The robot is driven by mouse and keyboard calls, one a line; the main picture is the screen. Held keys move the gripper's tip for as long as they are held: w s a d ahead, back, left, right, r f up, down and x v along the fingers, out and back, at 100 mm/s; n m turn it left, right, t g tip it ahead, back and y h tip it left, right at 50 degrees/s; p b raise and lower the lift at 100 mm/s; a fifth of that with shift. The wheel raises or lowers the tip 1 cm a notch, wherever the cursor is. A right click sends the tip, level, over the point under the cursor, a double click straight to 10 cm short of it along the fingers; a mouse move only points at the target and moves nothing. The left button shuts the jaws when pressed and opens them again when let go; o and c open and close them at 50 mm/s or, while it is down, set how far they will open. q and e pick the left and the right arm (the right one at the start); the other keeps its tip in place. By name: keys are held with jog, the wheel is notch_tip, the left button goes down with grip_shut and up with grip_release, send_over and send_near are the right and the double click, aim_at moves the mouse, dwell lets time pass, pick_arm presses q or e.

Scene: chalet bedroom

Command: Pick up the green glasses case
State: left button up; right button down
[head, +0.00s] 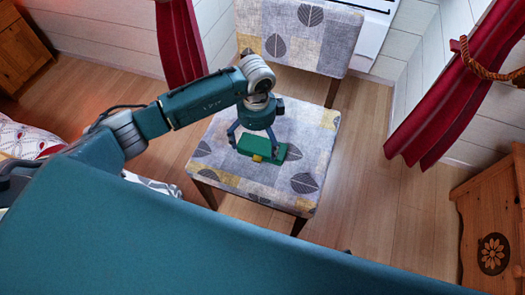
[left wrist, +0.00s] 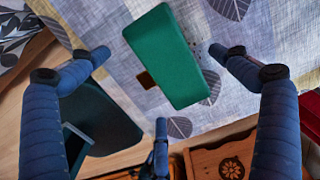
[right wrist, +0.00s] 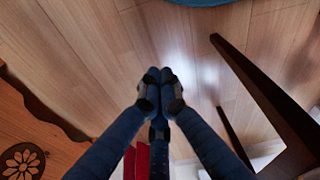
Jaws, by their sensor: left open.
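The green glasses case (head: 278,153) lies on the patterned seat of a chair (head: 215,165). It also shows as a long green block in the left wrist view (left wrist: 172,62), with a small brown tab at one long side. My left gripper (head: 256,141) is directly over the case, fingers pointing down. In the left wrist view its fingers (left wrist: 159,55) are spread wide on both sides of the case, apart from it, and hold nothing. My right gripper (right wrist: 160,76) has its fingertips together with nothing between them, above the wooden floor; it is not visible in the head view.
The chair's backrest (head: 300,35) rises behind the seat. A wooden cabinet (head: 492,225) stands at the right and red curtains (head: 440,90) hang near the walls. A bed with patterned cloth (head: 30,135) is at the left. Floor (head: 385,210) right of the chair is clear.

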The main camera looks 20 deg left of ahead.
aim_at(260, 149)
pick_arm(q)
jog(key=f, duration=0.3)
jog(key=f+b, duration=0.1)
jog(key=shift+d+f, duration=0.25)
jog(key=shift+d, duration=0.1)
jog(key=shift+f, duration=0.45)
jog(key=c, duration=1.5)
pick_arm(e)
jog(key=r, duration=0.1)
jog(key=w+r, duration=0.1)
jog(key=r, duration=0.1)
jog(key=shift+w+a+r, duration=0.1)
jog(key=shift+w+r, duration=0.15)
jog(key=shift+w, duration=0.05)
pick_arm(q)
jog(key=shift+o, duration=0.2)
jog(key=shift+r, duration=0.1)
